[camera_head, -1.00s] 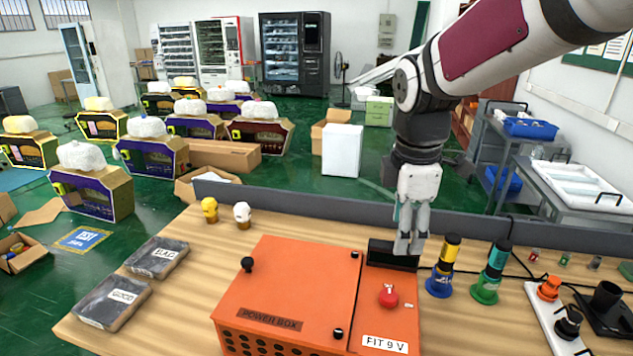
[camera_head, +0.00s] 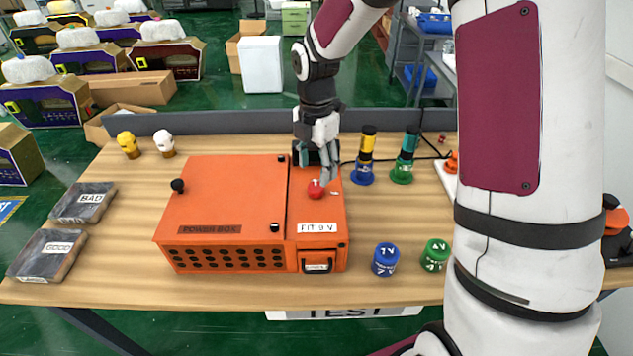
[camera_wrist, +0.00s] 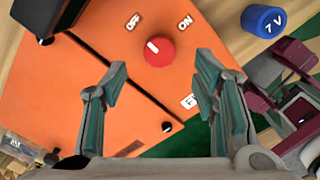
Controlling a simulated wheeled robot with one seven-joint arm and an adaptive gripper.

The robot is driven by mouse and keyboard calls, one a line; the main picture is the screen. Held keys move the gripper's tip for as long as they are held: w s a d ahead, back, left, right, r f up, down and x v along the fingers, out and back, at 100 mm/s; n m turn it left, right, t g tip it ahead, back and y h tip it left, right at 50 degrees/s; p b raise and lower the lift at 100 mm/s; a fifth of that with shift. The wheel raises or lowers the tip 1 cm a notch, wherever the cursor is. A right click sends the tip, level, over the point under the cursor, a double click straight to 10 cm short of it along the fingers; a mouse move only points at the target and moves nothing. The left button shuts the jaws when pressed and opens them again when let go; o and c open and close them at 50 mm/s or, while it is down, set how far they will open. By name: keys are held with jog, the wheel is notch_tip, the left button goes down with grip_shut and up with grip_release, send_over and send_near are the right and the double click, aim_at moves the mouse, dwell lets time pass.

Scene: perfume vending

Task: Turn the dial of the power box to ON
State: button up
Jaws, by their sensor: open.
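The orange power box (camera_head: 225,200) stands on the wooden table. Its red dial (camera_head: 316,189) is on the narrow right part of the top. In the wrist view the red dial (camera_wrist: 159,50) lies between the OFF label (camera_wrist: 133,22) and the ON label (camera_wrist: 185,23). Its white mark points to the upper left, toward OFF. My gripper (camera_wrist: 165,85) is open and empty, its fingers spread to both sides below the dial in the picture. In the head view my gripper (camera_head: 326,178) is just above and behind the dial, partly covering its surroundings.
Blue (camera_head: 386,259) and green (camera_head: 434,255) voltage pieces stand right of the box. Blue-yellow (camera_head: 365,157) and green-black (camera_head: 405,157) plugs stand behind them. BAD (camera_head: 84,203) and GOOD (camera_head: 47,255) trays lie at left. Black knobs stick up from the box lid.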

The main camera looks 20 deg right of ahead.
aim_at(316, 187)
notch_tip(316, 187, down, 6)
jog(key=shift+r, duration=0.15)
jog(key=shift+c, duration=0.3)
jog(key=c, duration=1.1)
